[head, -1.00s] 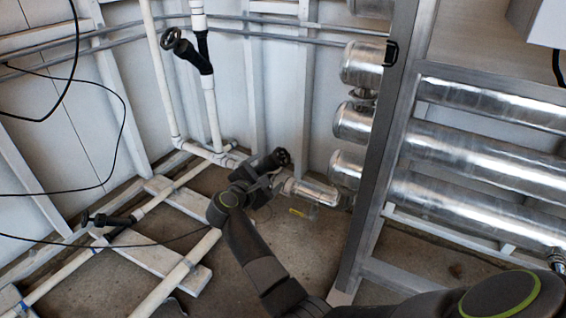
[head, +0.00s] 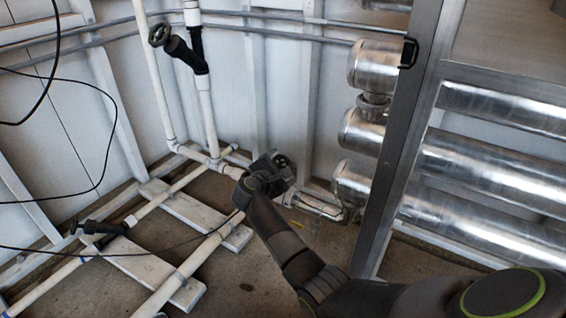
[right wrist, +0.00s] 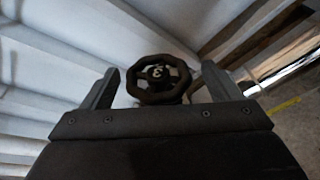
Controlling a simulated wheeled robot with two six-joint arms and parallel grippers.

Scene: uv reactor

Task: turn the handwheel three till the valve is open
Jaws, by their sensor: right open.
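Handwheel three (right wrist: 158,79) is a dark, many-sided wheel marked with a 3 at its hub, in the middle of the right wrist view. In the head view only part of this wheel (head: 283,161) shows past my gripper, on the low pipe by the wall. My right gripper (head: 274,168) is open at the wheel. In the right wrist view its two fingers stand to the left and right of the wheel, with gaps on both sides. I cannot tell how deep the wheel sits between them. My left gripper is not in view.
Another black handwheel (head: 158,35) is on the upper left pipe, and a black valve (head: 100,227) lies low at left. A grey metal post (head: 405,150) and shiny cylinders (head: 490,165) stand at right. White pipes and boards cover the floor at left.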

